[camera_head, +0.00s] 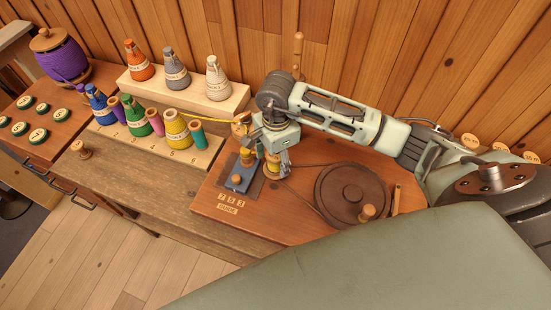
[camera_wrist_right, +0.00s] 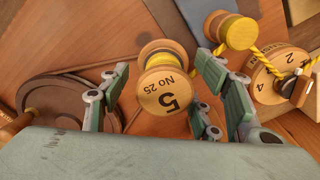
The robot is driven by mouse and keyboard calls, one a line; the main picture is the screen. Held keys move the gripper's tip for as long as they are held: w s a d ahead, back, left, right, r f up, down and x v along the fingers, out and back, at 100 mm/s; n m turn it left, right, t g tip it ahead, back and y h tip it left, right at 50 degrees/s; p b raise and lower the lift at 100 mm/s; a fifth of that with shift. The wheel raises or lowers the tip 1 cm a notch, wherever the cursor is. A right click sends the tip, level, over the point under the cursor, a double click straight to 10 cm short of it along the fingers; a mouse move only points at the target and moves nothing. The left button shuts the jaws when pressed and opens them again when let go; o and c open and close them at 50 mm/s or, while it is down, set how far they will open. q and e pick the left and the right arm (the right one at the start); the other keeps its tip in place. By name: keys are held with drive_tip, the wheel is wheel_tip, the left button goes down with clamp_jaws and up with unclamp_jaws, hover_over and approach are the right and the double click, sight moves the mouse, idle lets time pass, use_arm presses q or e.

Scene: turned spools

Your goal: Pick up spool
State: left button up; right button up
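A wooden spool (camera_wrist_right: 166,88) marked "5 No 25", with a band of yellow thread, stands between the fingers of my right gripper (camera_wrist_right: 170,78) in the right wrist view. Gaps show between the spool and both fingers, so the gripper is open around it. In the head view the right gripper (camera_head: 275,155) reaches down over the wooden board, and the spool (camera_head: 272,170) shows partly behind it. My left gripper is not in view.
A dark round wheel (camera_head: 351,192) lies right of the gripper. A yellow cord passes by a wooden disc (camera_wrist_right: 280,75) beside the right finger. Coloured thread cones (camera_head: 177,131) stand on racks further left.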

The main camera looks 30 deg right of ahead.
drive_tip(key=c, duration=1.1)
drive_tip(key=shift+c, duration=0.3)
drive_tip(key=shift+r, duration=0.15)
